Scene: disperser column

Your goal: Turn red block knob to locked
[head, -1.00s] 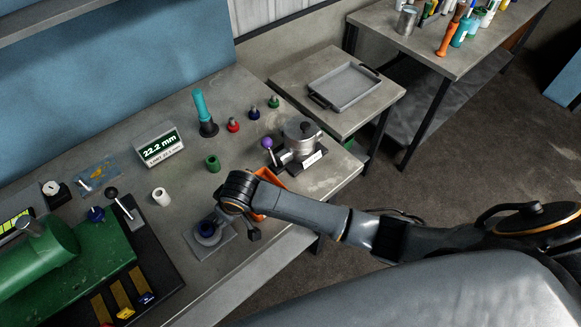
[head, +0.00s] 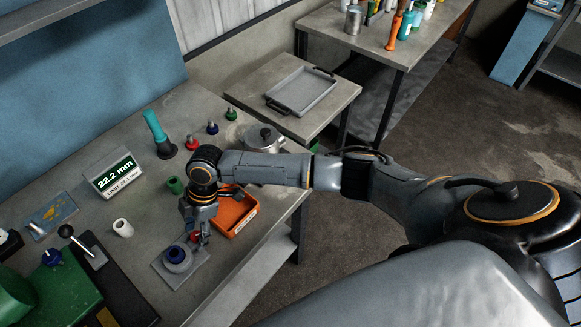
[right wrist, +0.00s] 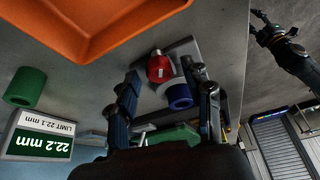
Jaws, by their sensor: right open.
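The red block knob (right wrist: 159,67) sits on a grey base plate (right wrist: 183,48) beside a dark blue ring (right wrist: 180,96). In the head view the knob (head: 195,237) is partly hidden by my right gripper (head: 201,239), which is low over the plate (head: 170,275) near the table's front edge. In the right wrist view the fingers of my right gripper (right wrist: 163,78) are open and spread, with the knob between or just past their tips. Contact cannot be told. A dark arm at the upper right of the wrist view looks like my left, its gripper (right wrist: 262,22) small and unclear.
An orange bin (head: 236,213) stands right beside my right gripper. A green cylinder (head: 176,185), a white cylinder (head: 123,228) and the 22.2 mm display (head: 114,174) lie to the left. A metal pot (head: 264,139) is behind; the green machine (head: 65,285) is front left.

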